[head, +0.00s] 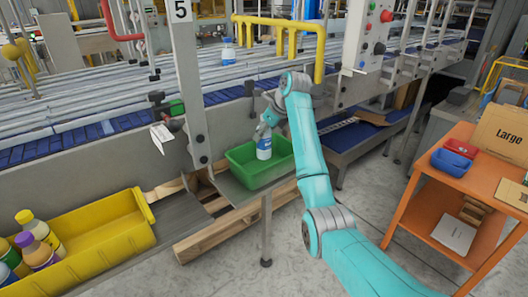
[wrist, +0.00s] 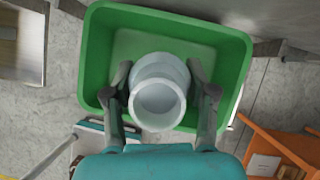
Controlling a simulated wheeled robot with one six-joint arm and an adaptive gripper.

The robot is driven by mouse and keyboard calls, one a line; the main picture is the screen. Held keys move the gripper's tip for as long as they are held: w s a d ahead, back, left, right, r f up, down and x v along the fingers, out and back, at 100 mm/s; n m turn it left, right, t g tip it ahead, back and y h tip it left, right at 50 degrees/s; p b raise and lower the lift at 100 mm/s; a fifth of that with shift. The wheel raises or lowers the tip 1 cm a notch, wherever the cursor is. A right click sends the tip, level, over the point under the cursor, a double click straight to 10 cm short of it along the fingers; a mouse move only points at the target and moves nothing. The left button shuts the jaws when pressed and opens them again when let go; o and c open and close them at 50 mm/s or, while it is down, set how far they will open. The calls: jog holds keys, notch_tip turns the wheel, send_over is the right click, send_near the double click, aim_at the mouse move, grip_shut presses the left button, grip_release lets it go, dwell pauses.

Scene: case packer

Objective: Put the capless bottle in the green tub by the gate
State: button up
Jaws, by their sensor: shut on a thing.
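The capless bottle (head: 264,149) is white with a blue label. In the wrist view the bottle (wrist: 158,97) shows its open neck facing the camera. My gripper (wrist: 160,88) is shut on it, one finger on each side. In the head view my gripper (head: 264,130) holds the bottle upright at its upper part, over or inside the green tub (head: 250,182). The green tub (wrist: 232,55) surrounds the bottle in the wrist view and looks otherwise empty. I cannot tell whether the bottle's base touches the tub floor.
A yellow bin (head: 110,238) with several capped bottles stands at the lower left. A conveyor (head: 110,85) with another bottle (head: 228,52) runs behind. An orange table (head: 428,210) with a blue tub (head: 451,160) and a red tub (head: 463,147) stands right.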

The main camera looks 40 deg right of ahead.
aim_at(264, 146)
jog(key=shift+f, duration=2.9)
jog(key=shift+f, duration=0.1)
jog(key=o, duration=1.4)
jog(key=shift+s+r, duration=0.1)
jog(key=shift+r, duration=0.2)
jog(key=v, duration=1.1)
jog(key=shift+s+d+r, duration=0.1)
jog(key=shift+s+r, duration=0.05)
jog(key=shift+r, duration=0.1)
